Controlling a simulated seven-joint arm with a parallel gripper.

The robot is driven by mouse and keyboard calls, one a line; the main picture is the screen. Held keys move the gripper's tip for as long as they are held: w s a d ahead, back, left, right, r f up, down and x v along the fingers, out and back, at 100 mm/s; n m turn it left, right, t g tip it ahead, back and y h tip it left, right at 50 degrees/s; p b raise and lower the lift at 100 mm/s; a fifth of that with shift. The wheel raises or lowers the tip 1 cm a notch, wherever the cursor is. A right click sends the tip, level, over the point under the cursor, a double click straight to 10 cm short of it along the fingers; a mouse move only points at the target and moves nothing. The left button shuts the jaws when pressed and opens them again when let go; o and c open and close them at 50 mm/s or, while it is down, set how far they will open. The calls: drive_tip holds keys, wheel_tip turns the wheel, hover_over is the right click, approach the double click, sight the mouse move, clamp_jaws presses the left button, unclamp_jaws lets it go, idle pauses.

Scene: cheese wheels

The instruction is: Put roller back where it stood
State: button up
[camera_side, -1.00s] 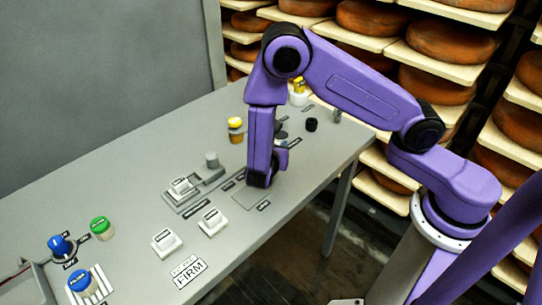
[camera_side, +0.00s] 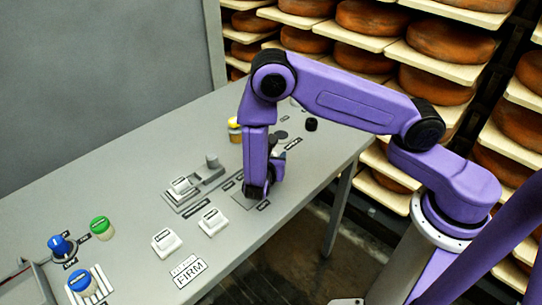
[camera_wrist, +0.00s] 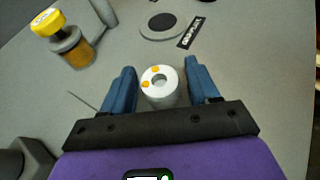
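A pale grey-white cylinder with a round hole in its end and orange marks, which looks like the roller (camera_wrist: 161,98), stands between my gripper's blue fingers in the wrist view. My gripper (camera_wrist: 161,76) is open around it, with a narrow gap showing on each side. In the side view my gripper (camera_side: 257,190) is low over the table, by an outlined square. The roller is hidden behind my arm there.
A jar with a yellow cap (camera_wrist: 70,42) and a dark round pad (camera_wrist: 162,24) with a label lie beyond the fingers. White blocks (camera_side: 212,221), a grey fixture (camera_side: 193,190), a green-capped jar (camera_side: 101,228) and blue-topped items (camera_side: 80,284) stand left of my gripper on the table (camera_side: 130,175).

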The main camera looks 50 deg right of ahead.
drive_tip(key=shift+o, duration=0.3)
drive_tip(key=shift+r, duration=0.2)
drive_tip(key=v, duration=1.2)
drive_tip(key=s+d+r+m+g+y, duration=0.3)
drive_tip(key=s+d+r+m+y, duration=0.1)
drive_tip(key=s, duration=0.7)
drive_tip(key=s+d+r+m+g+y, duration=0.4)
drive_tip(key=s+r+m+y, duration=0.3)
drive_tip(key=s+r, duration=0.3)
drive_tip(key=shift+s+d+r+m+y, duration=0.2)
drive_tip(key=shift+s+d+m+y, duration=0.1)
drive_tip(key=shift+s+d+m, duration=0.4)
